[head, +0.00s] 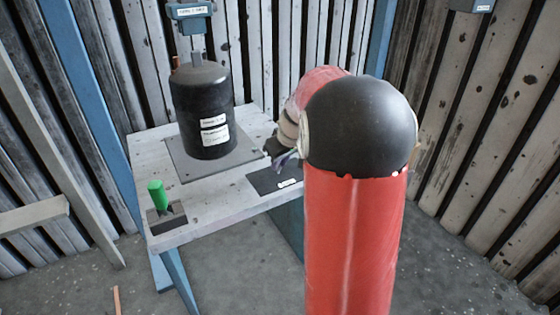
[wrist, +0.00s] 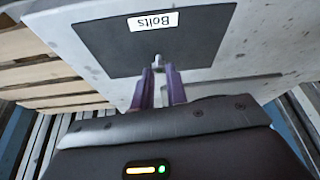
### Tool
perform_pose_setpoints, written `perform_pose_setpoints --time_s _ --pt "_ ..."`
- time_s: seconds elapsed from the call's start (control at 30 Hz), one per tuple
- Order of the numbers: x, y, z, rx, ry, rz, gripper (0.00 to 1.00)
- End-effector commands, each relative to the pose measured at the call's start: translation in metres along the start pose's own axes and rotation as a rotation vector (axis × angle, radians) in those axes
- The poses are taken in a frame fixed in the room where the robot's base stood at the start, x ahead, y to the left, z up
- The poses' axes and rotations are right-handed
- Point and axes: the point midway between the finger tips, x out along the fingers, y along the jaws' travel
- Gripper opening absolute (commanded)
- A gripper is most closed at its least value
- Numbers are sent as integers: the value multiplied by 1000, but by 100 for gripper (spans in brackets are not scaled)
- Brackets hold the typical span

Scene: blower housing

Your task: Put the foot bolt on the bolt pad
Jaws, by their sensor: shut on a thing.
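The bolt pad (head: 266,182) is a flat dark square at the front right of the table, with a white label. In the wrist view the dark pad (wrist: 110,48) lies ahead of my fingers, and its label reads "Bolts". My gripper (wrist: 157,80) has purple fingers shut on a small pale grey piece at their tips, which looks like the foot bolt (wrist: 158,61). The bolt shows against the pad's edge; I cannot tell whether it touches. In the head view my gripper (head: 281,158) is above the pad's back edge, and the bolt cannot be made out.
A black cylindrical housing (head: 203,112) stands on a grey plate (head: 184,165) left of my gripper. A green-handled tool (head: 157,195) stands upright on a dark mat (head: 167,218) at the table's front left. The table (head: 222,192) is bare between the mat and the pad.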

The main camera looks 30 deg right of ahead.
Motion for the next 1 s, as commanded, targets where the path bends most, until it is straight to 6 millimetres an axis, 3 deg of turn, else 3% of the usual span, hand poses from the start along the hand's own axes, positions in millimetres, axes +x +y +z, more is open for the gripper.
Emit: perform_pose_setpoints --time_s 0.13,0.17,0.33,0.7,1.0 --pt "3 0 1 0 0 0 4" --pt "3 0 1 0 0 0 16" --pt "2 0 1 0 0 0 36" --pt "-5 0 -1 -1 2 1 36" --pt "-64 1 -1 -1 4 3 36"
